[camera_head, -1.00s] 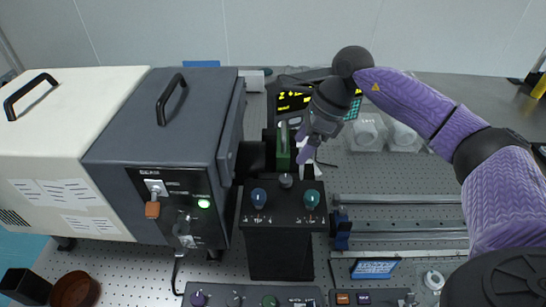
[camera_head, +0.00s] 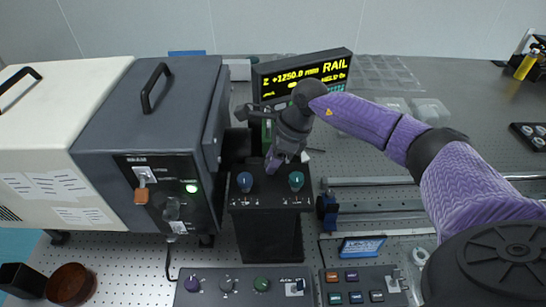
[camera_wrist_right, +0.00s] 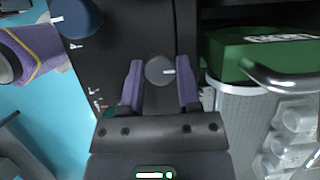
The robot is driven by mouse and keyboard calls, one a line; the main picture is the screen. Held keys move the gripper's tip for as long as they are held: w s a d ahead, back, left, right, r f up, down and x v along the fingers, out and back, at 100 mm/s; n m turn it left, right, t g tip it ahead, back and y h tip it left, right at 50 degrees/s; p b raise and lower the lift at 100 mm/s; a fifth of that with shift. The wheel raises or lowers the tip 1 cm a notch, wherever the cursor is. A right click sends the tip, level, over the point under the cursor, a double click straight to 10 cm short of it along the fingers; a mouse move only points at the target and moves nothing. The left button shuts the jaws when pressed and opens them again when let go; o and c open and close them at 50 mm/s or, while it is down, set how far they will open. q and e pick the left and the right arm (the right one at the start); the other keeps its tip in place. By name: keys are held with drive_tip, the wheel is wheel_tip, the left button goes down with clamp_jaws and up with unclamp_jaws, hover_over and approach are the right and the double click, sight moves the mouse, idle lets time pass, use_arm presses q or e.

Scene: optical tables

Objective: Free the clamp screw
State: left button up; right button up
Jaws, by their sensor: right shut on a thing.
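A black box (camera_head: 270,240) stands upright mid-table with a blue knob (camera_head: 245,181) and a teal knob (camera_head: 296,181) on its top. My right gripper (camera_head: 271,163) comes down at the back of this top, between the two knobs. In the right wrist view a round grey knob (camera_wrist_right: 160,70) with a white mark sits between its two purple fingers, and the gripper is shut on it. In the head view the gripper hides this knob. I cannot tell from a label whether it is the clamp screw. My left gripper is not in view.
A display (camera_head: 305,75) behind reads Z +1250.0 mm, RAIL HELD. A dark grey cabinet (camera_head: 150,120) stands close on the left. Metal rails (camera_head: 400,181) with a blue clamp (camera_head: 327,212) lie right. Control panels (camera_head: 245,285) line the front. A green block (camera_wrist_right: 262,50) sits beside the gripper.

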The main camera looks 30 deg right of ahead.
clamp_jaws()
